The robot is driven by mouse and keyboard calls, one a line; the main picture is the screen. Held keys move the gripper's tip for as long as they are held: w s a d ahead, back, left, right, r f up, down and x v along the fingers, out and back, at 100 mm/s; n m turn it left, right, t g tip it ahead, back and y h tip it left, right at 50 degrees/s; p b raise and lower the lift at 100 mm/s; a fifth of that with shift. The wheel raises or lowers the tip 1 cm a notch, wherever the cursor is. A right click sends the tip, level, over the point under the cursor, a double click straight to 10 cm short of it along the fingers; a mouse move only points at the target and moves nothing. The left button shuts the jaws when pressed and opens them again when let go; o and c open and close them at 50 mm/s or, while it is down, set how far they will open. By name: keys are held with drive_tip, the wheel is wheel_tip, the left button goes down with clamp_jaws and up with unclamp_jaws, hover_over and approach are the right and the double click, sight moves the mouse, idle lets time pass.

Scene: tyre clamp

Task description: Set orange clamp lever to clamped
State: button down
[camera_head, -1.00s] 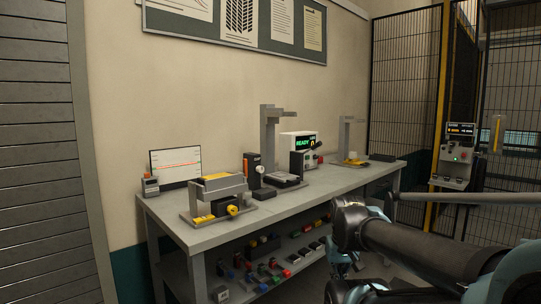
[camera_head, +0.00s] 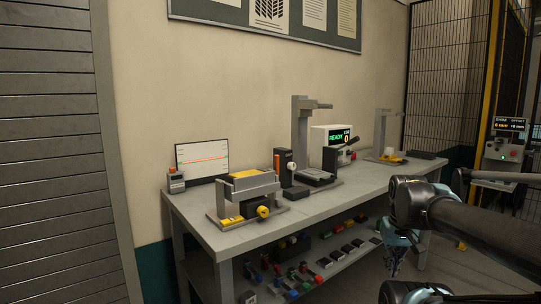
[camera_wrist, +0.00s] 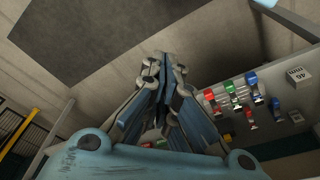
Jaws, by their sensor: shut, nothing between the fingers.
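The workbench (camera_head: 205,234) stands along the wall in the head view. On it, an orange-topped dark upright piece (camera_head: 283,158) stands between a grey-and-yellow fixture (camera_head: 254,187) and a tall grey stand (camera_head: 301,130). It may be the orange clamp lever; it is too small to tell how it is set. My gripper (camera_head: 393,264) hangs low in front of the bench, well right of and apart from that piece. In the wrist view my gripper (camera_wrist: 163,75) is shut and empty, over the floor and lower shelf. The wrist view does not show the bench-top fixtures.
A lit READY display (camera_head: 337,138) and a dark lever (camera_head: 346,147) stand right of the grey stand. A chart screen (camera_head: 203,158) stands at the left. The lower shelf (camera_head: 326,270) holds several coloured parts. A mesh fence (camera_head: 450,80) is behind at right.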

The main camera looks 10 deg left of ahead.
sight(277, 166)
drive_tip(key=w+a+r+n+g, duration=0.1)
drive_tip(key=w+a+r+n, duration=0.1)
drive_tip(key=w+a+r, duration=0.6)
drive_tip(key=w+a+r+n+g, duration=0.1)
drive_tip(key=w+a+r, duration=0.35)
drive_tip(key=r, duration=0.55)
drive_tip(key=w+a+r+n, duration=0.2)
drive_tip(key=w+a+r, duration=0.45)
drive_tip(key=r, duration=0.25)
drive_tip(key=w+a+r+n, duration=0.1)
drive_tip(key=w+a+r, duration=0.1)
drive_tip(key=a, duration=0.6)
drive_tip(key=w+a+r+n+g+h, duration=0.1)
drive_tip(key=a+r, duration=0.3)
drive_tip(key=a, duration=0.5)
drive_tip(key=w+a+r+n+h, duration=0.1)
drive_tip(key=w+a+r+n, duration=0.1)
drive_tip(key=a, duration=0.7)
drive_tip(key=shift+w+a+r+g, duration=0.15)
drive_tip(key=shift+w+r+g, duration=0.25)
drive_tip(key=shift+w+r, duration=0.35)
drive_tip(key=shift+w+f, duration=0.1)
drive_tip(key=shift+f, duration=0.05)
drive_tip(key=s+d+f, duration=0.4)
drive_tip(key=d+f, duration=0.1)
drive_tip(key=f, duration=0.4)
drive_tip(key=shift+f, duration=0.3)
drive_tip(key=shift+s, duration=0.1)
